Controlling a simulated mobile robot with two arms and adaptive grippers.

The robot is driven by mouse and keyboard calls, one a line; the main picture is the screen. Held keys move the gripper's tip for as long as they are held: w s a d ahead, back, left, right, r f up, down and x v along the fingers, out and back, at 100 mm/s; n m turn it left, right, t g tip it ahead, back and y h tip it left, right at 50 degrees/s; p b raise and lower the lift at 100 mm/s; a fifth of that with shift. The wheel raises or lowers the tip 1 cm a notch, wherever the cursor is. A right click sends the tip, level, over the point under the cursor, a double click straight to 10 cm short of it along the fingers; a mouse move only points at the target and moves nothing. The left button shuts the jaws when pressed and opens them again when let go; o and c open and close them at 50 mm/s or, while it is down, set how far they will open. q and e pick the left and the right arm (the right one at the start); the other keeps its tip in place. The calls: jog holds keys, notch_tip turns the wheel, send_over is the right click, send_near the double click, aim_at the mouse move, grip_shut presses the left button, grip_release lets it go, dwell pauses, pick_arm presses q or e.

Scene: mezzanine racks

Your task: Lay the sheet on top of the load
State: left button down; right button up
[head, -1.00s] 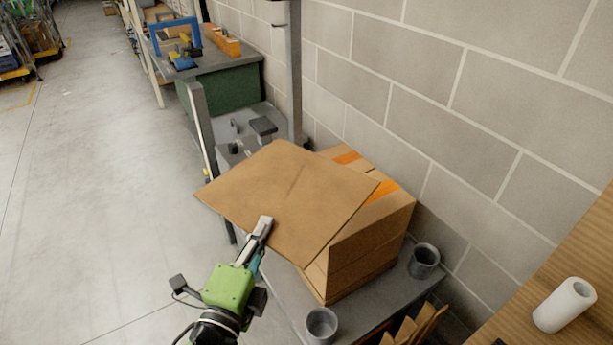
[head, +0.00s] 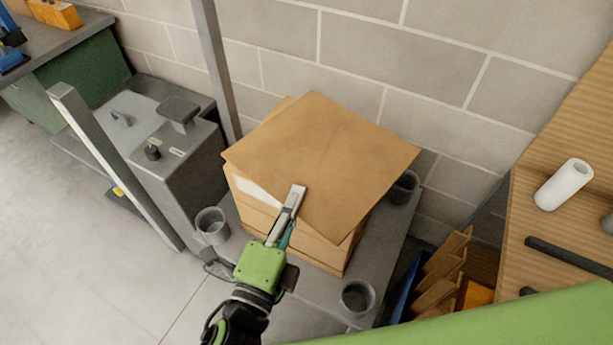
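The brown cardboard sheet (head: 325,145) is above the load, a stack of cardboard boxes (head: 285,232), and covers most of its top. The sheet is turned relative to the boxes; its right and front corners stick out past them, and a bit of box shows behind its left back edge. Whether it touches the boxes everywhere I cannot tell. My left gripper (head: 296,196) is shut on the sheet's front edge. My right gripper is not in view.
The load stands on a grey platform with cups at its corners, one at the left (head: 212,225), one in front (head: 357,297) and one at the right (head: 403,187). A grey machine body (head: 175,150) and posts stand left. A block wall is behind. A corrugated surface with a white roll (head: 564,185) is right.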

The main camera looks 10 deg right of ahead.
aim_at(330, 218)
pick_arm(q)
jog(key=s+d, duration=0.1)
jog(key=d, duration=0.1)
jog(key=s+d+f+m+g+h, duration=0.1)
jog(key=d, duration=0.1)
jog(key=s+d+h, duration=0.1)
jog(key=d, duration=0.1)
jog(key=shift+s+f+m, duration=0.15)
jog(key=shift+s+m, duration=0.15)
jog(key=shift+m, duration=0.1)
jog(key=shift+w+a+f, duration=0.1)
jog(key=shift+w+f, duration=0.1)
jog(key=w+a+f+b, duration=0.1)
jog(key=w+a+f, duration=0.7)
jog(key=w+f, duration=0.2)
notch_tip(330, 218, down, 2)
jog(key=shift+a+f, duration=0.25)
jog(key=shift+a, duration=0.1)
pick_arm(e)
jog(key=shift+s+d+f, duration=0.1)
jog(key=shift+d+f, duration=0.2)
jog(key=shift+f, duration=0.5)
